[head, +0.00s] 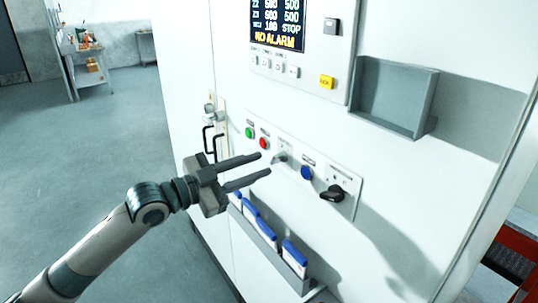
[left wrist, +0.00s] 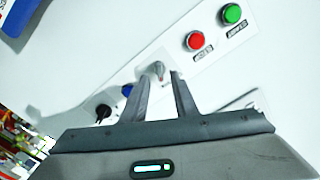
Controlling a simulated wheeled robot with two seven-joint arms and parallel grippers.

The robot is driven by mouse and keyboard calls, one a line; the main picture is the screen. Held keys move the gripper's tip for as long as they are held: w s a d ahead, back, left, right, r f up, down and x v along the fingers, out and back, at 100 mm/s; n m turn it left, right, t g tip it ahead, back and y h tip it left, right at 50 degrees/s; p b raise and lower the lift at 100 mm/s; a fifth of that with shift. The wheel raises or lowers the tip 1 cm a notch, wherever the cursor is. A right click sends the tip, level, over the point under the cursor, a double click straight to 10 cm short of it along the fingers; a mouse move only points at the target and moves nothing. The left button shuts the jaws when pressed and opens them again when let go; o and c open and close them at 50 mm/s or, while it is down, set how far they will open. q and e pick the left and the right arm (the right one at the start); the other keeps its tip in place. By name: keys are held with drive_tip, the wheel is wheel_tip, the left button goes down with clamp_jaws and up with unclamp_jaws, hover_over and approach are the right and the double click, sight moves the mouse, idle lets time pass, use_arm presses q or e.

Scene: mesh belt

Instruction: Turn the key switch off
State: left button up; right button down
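The key switch (head: 280,157) is a small silver-grey piece on a light plate in the cabinet's button row, between the red and blue buttons. It also shows in the left wrist view (left wrist: 157,69), beyond the gap between my fingertips. My left gripper (head: 264,163) is open, its two dark fingers apart and pointing at the panel near the key switch. In the left wrist view, nothing is seen between the fingers (left wrist: 159,80), and they appear short of the switch. Which way the key is turned is too small to tell. My right gripper is not in view.
A green button (head: 249,132), a red button (head: 264,143), a blue button (head: 306,172) and a black knob (head: 332,195) share the row. Above are a display (head: 279,22) and a grey shelf box (head: 393,97). Below, a rack holds blue-and-white items (head: 294,254). Door handles (head: 210,140) stand left.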

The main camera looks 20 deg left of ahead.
sight(272, 160)
use_arm(q)
drive_tip(key=shift+p+x, duration=0.65)
drive_tip(key=shift+x, duration=1.55)
drive_tip(key=shift+c, duration=0.4)
clamp_jaws()
